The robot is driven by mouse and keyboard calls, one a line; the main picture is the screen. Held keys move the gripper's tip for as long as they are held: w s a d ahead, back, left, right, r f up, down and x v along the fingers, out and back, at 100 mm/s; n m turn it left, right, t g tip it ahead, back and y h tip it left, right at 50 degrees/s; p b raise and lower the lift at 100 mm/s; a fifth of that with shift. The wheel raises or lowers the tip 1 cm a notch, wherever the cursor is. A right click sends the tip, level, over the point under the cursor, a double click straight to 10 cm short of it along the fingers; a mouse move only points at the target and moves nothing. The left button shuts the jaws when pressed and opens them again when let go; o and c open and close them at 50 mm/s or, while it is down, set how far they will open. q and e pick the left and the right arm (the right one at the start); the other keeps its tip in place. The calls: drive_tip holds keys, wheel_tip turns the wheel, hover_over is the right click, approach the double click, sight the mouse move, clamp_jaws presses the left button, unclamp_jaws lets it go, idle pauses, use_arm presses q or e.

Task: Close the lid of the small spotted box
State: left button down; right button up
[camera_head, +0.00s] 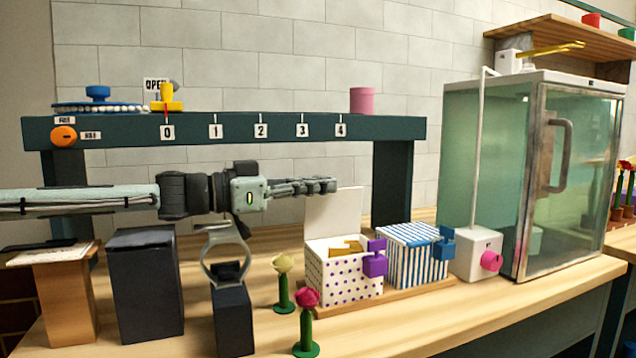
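The small spotted box (342,283) is white with purple dots and stands on a wooden board on the counter. Its white lid (346,215) stands upright, open, at the back of the box. A purple catch (374,260) is on its right side, and something yellow-brown (347,247) shows inside. My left gripper (333,185) reaches in from the left, level with the top of the lid, and covers the lid's upper left part. Its fingers look together and hold nothing visible. I cannot tell whether it touches the lid. My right gripper is not in view.
A blue-striped box (413,257) with a blue catch stands close on the right. Two flowers on green stands, one cream (283,280) and one pink (306,318), stand in front left. A dark rail (385,128) spans behind; a glass cabinet (545,180) is at right.

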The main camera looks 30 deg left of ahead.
use_arm(q)
drive_tip(key=shift+s+d+f, duration=0.15)
drive_tip(key=shift+d+f, duration=0.05)
drive_tip(key=c, duration=1.7)
unclamp_jaws()
drive_tip(key=shift+r, duration=0.1)
drive_tip(key=shift+a, duration=0.1)
drive_tip(key=shift+s+a+r, duration=0.15)
drive_tip(key=shift+s+a, duration=0.5)
drive_tip(key=shift+s, duration=0.05)
drive_tip(key=shift+v, duration=2.75)
